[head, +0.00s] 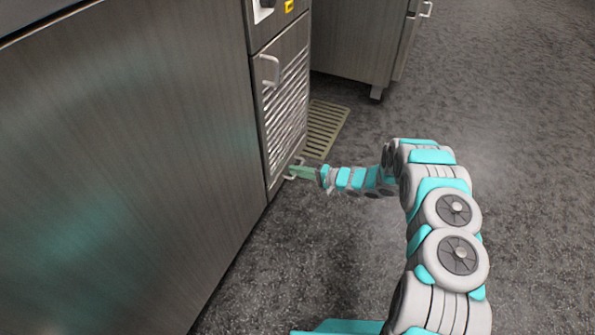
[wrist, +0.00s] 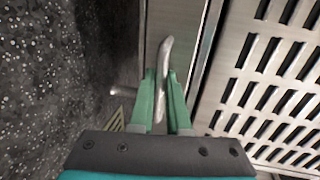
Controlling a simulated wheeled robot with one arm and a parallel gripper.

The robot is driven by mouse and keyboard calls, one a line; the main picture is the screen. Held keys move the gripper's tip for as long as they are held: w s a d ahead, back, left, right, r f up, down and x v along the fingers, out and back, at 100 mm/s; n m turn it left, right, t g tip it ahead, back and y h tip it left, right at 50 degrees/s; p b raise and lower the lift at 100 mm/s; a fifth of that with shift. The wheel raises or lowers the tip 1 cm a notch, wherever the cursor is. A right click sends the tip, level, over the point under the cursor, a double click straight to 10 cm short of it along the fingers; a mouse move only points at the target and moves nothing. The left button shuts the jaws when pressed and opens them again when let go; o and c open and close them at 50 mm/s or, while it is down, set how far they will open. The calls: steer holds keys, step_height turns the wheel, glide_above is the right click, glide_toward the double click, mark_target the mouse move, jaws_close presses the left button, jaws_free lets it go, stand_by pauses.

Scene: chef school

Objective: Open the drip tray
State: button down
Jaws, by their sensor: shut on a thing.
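The drip tray's narrow metal front (wrist: 190,28) shows at the top middle of the wrist view, beside the slatted door. A pale bar handle (wrist: 165,52) runs along this front. My gripper (wrist: 163,76) has its green fingers on either side of the handle and is shut on it. In the head view my gripper (head: 293,172) is at the foot of the steel unit, low near the floor. The fingers hide part of the handle. The tray's front appears flush with the unit, and its inside cannot be seen.
The slatted door (head: 286,100) with its own handle (head: 271,70) is above my gripper. A floor grate (head: 326,128) lies just behind my gripper. A large steel cabinet (head: 130,150) fills the left. Another cabinet (head: 360,40) stands behind. The speckled floor (head: 520,130) is open to the right.

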steer(key=shift+d, duration=0.1)
stand_by(0.7)
steer(key=f+b+v, duration=0.1)
steer(key=f+v, duration=0.1)
steer(key=v, duration=1)
steer(key=d+f+b+v, duration=0.1)
steer(key=f+b+v, duration=0.1)
steer(key=v, duration=1.1)
steer(key=shift+f, duration=0.7)
steer(key=shift+s+d, duration=0.1)
steer(key=c, duration=1.2)
jaws_free()
steer(key=shift+o, duration=0.2)
steer(key=v, duration=0.7)
steer(key=shift+d, duration=0.4)
steer(key=shift+s+r, duration=0.1)
